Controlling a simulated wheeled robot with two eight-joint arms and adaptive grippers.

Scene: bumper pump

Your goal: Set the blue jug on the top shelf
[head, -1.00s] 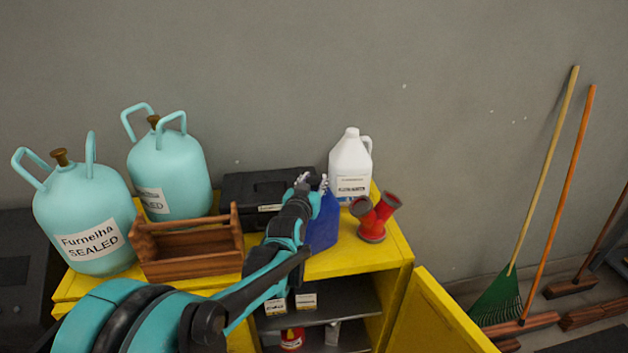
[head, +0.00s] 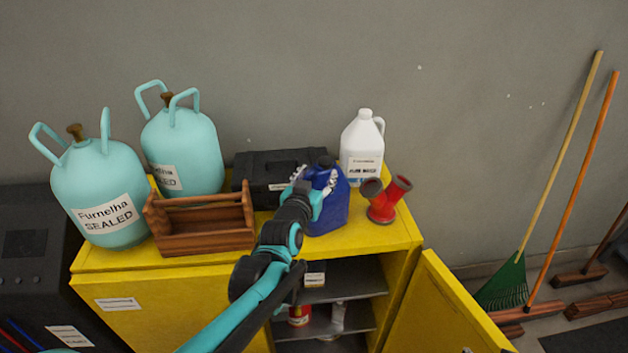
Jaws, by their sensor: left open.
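The blue jug (head: 331,213) stands upright on the yellow cabinet's top (head: 374,238), in front of the white jug. My left gripper (head: 317,183) is at the jug's upper part. Its pale fingers are open, one on each side of the jug's handle area; whether they touch it I cannot tell. My left arm hides part of the jug's left side. The cabinet's door (head: 446,305) is open to the right, and inside are grey shelves, the upper one (head: 345,283) holding a small labelled box (head: 315,274). My right gripper is not in view.
On the cabinet top stand two teal tanks (head: 98,190) (head: 183,150), a wooden tool carrier (head: 202,238), a black case (head: 270,166), a white jug (head: 362,147) and a red pipe fitting (head: 384,204). A rake (head: 506,283) leans against the wall at right.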

